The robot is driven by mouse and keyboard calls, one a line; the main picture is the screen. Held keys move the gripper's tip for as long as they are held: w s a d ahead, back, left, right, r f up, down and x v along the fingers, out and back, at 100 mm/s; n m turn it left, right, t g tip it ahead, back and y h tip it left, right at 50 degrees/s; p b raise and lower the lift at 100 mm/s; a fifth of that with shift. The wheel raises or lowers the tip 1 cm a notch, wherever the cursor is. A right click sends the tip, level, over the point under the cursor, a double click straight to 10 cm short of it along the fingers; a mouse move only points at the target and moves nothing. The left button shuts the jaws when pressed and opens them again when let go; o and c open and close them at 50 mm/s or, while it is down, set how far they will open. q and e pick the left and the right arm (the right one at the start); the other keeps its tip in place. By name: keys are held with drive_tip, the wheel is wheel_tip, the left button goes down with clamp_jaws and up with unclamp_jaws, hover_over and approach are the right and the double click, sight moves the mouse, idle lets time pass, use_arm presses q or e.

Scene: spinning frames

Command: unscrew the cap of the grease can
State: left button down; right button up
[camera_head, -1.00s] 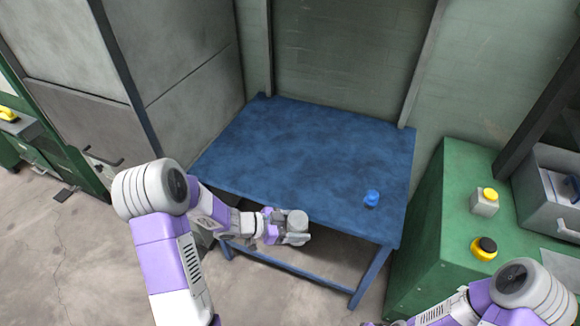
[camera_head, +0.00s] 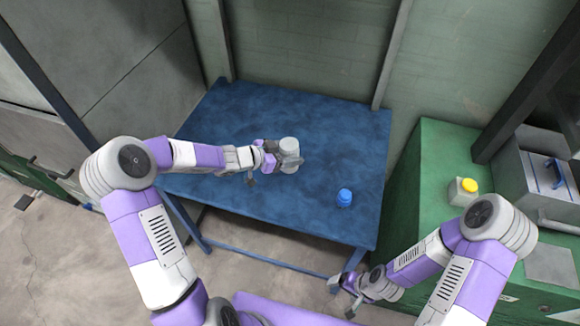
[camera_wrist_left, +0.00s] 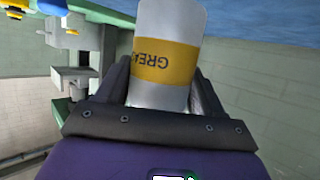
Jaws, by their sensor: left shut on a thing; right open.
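The grease can (camera_head: 291,158) is a light grey cylinder over the middle of the blue table. In the left wrist view the can (camera_wrist_left: 168,80) is white with a yellow band, its lettering upside down. My left gripper (camera_head: 276,158) is shut around the can's side. The can looks upright in the head view; I cannot tell whether it touches the table. The cap cannot be made out separately from the grey top. My right gripper (camera_head: 343,296) is open and empty, low in front of the table's front right corner, apart from the can.
A small blue object (camera_head: 344,198) stands on the blue table (camera_head: 250,115), right of the can. The rest of the tabletop is clear. A green cabinet (camera_head: 425,180) with a yellow-topped grey box (camera_head: 463,191) stands at right. Walls close off the back and left.

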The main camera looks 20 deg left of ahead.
use_arm(q)
drive_tip(key=shift+f+b, duration=0.85)
drive_tip(key=shift+f, duration=1.8)
drive_tip(key=shift+f, duration=0.15)
drive_tip(key=shift+c, duration=0.7)
unclamp_jaws()
drive_tip(key=shift+a+r, duration=0.15)
drive_tip(key=shift+r, duration=0.05)
drive_tip(key=p+v, duration=0.3)
drive_tip(key=v, duration=0.8)
drive_tip(key=shift+s+a, duration=0.2)
drive_tip(key=shift+s, duration=0.15)
